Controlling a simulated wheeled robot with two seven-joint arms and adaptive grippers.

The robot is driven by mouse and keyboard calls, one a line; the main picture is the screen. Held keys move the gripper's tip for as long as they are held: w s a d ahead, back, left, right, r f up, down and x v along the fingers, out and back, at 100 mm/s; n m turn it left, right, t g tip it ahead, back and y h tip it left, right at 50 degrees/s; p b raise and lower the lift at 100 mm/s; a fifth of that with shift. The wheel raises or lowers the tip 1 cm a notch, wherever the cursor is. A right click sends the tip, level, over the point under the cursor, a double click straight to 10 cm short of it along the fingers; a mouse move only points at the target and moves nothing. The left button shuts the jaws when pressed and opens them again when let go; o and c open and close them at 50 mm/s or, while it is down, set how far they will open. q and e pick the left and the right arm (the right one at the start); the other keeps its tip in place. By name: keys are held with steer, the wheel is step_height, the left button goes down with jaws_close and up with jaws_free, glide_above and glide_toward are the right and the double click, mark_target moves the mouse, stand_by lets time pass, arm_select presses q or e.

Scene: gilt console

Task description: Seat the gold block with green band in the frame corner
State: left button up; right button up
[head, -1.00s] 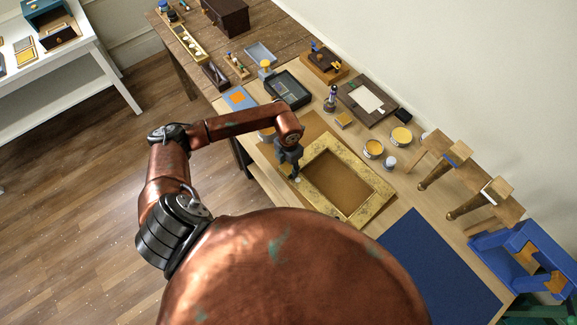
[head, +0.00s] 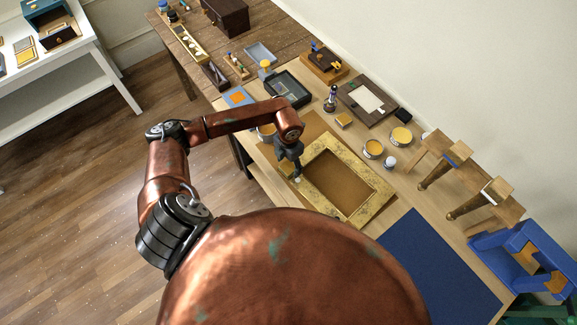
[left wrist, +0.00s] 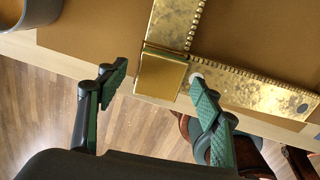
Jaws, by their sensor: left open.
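The gilt frame (head: 372,166) lies flat on a brown board on the bench; its ornate bars also show in the left wrist view (left wrist: 255,92). The gold block with green band (left wrist: 160,77) is at the frame's corner where two bars meet, its green band along the edge toward the frame. I cannot tell whether it is fully down. My left gripper (left wrist: 158,82) is open, one finger on either side of the block, the right finger closer to it. In the head view my left gripper (head: 297,178) is over that corner and the block is mostly hidden. My right gripper is out of view.
A blue mat (head: 435,265) lies to the right of the frame. Tins (head: 373,148), a dark tray (head: 288,88) and a clipboard-like board (head: 368,102) stand behind. Wooden legs (head: 440,170) lean at the right. The bench's front edge is close to the block.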

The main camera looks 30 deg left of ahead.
arm_select(q)
step_height(320, 180, up, 10)
stand_by(0.3)
stand_by(0.4)
